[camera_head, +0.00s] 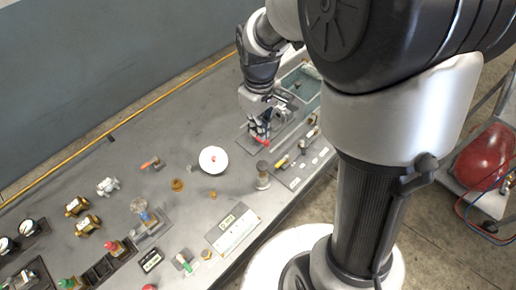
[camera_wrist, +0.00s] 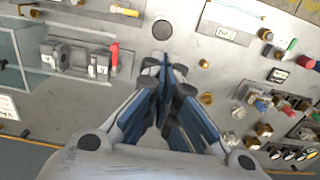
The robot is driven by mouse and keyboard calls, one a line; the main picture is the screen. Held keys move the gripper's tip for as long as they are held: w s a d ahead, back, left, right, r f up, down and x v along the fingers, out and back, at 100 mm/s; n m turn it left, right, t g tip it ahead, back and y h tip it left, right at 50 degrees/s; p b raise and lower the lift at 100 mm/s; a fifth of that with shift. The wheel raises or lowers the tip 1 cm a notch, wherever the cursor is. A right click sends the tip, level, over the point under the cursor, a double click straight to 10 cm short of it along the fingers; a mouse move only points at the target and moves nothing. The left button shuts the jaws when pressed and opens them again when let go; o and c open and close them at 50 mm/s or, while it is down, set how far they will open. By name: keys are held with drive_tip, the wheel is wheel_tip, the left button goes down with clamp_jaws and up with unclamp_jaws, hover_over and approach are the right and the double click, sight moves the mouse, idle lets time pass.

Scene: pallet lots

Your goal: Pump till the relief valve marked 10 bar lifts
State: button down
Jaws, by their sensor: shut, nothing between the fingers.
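Brass fittings with coloured caps, red (camera_head: 112,247), blue (camera_head: 146,216) and green (camera_head: 68,283), stand in the row of fittings. No marking of 10 bar can be read on any of them.
A white disc (camera_head: 213,160) and a dark-topped cylinder (camera_head: 263,175) stand near my gripper. A glassy tank (camera_head: 303,82) is at the bench's far end. A labelled plate (camera_head: 232,228) lies at the near edge. A red vessel (camera_head: 487,155) stands off the bench.

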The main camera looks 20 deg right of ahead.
sight(259, 163)
wheel_tip(259, 163, down, 14)
drive_tip(key=b, duration=0.3)
drive_tip(key=shift+s, duration=0.1)
idle(0.3)
wheel_tip(259, 163, down, 4)
drive_tip(key=b, duration=0.3)
drive_tip(key=shift+r, duration=0.1)
drive_tip(key=shift+s+r, duration=0.1)
drive_tip(key=shift+r+p, duration=0.5)
drive_tip(key=shift+p, duration=0.05)
wheel_tip(259, 163, up, 13)
drive_tip(key=p, duration=0.4)
drive_tip(key=shift+w+p, duration=0.2)
drive_tip(key=shift+p, duration=0.15)
